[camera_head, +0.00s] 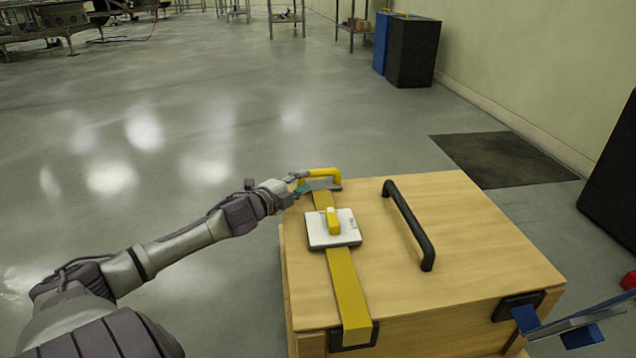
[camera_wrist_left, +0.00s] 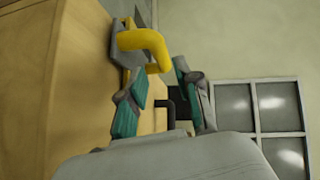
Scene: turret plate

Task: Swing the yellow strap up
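The yellow strap (camera_head: 348,290) lies flat across the top of a wooden crate (camera_head: 470,240), running from a black bracket at the near edge, under a white plate (camera_head: 345,236) with a yellow knob, to the far left edge. There a bent yellow handle (camera_head: 322,173) stands on a grey bracket; it also shows in the left wrist view (camera_wrist_left: 146,42). My left gripper (camera_head: 299,182) is at the handle's left side. In the left wrist view its teal fingertips (camera_wrist_left: 159,75) are apart, with the handle just ahead of and partly between them. Contact cannot be told. My right gripper is out of view.
A black bar handle (camera_head: 410,225) rises from the crate's lid, right of the strap. A blue flap-like part (camera_head: 575,322) sticks out at the crate's near right corner by a black bracket. Open floor lies left of the crate; a dark mat (camera_head: 500,158) lies behind it.

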